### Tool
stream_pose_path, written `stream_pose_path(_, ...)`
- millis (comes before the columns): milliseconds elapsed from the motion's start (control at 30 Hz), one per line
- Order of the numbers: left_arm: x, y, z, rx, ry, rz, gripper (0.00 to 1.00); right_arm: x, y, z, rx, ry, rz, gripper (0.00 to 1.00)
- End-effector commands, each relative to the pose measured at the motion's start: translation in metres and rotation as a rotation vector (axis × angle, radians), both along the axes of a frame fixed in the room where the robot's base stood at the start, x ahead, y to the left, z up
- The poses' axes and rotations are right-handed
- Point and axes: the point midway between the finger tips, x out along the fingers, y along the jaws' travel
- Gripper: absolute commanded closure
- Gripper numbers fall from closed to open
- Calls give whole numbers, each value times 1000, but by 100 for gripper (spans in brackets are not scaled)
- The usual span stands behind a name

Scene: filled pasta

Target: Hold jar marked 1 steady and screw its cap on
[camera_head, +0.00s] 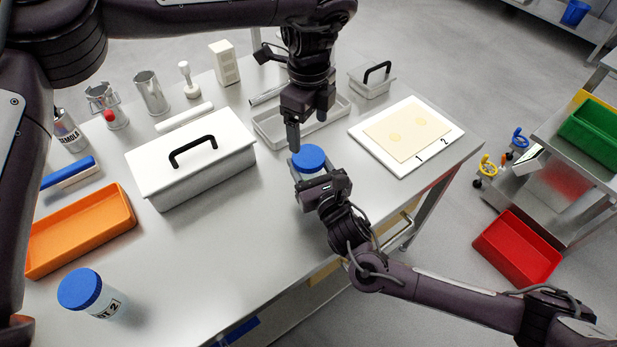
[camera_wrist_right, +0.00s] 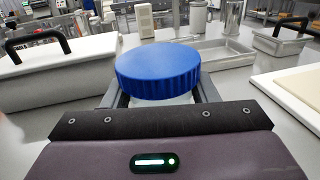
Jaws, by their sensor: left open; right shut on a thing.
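A jar with a blue cap (camera_head: 309,158) stands upright on the table at the middle of the head view. The blue ribbed cap fills the middle of the right wrist view (camera_wrist_right: 158,70), with a little of the pale jar body below it. My right gripper (camera_head: 305,180) is shut on the jar body under the cap, one finger on each side. My left gripper (camera_head: 293,138) is open and points down just above and beside the cap, apart from it as far as I can tell. The jar's label is hidden, and I cannot tell whether the cap is fully seated.
A second blue-capped jar (camera_head: 92,294) marked 2 stands front left. A white lidded box (camera_head: 205,185), an orange tray (camera_head: 75,235) and a metal tray (camera_head: 268,130) lie around. A white board (camera_head: 378,150) marked 1 and 2 holds a dough sheet. The front middle is clear.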

Motion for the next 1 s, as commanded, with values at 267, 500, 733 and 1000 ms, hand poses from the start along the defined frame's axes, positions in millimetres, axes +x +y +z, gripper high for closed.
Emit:
stream_pose_path(267, -1, 1, -41, 2, 3, 0, 19, 0, 0, 0, 0, 0, 0, 100)
stream_pose_path(500, -1, 0, -70, 1, 1, 0, 19, 0, 0, 0, 0, 0, 0, 100)
stream_pose_path(733, 0, 0, -77, 1, 1, 1, 19, 0, 0, 0, 0, 0, 0, 100)
stream_pose_path(1000, 0, 0, -77, 1, 1, 1, 31, 0, 0, 0, 0, 0, 0, 100)
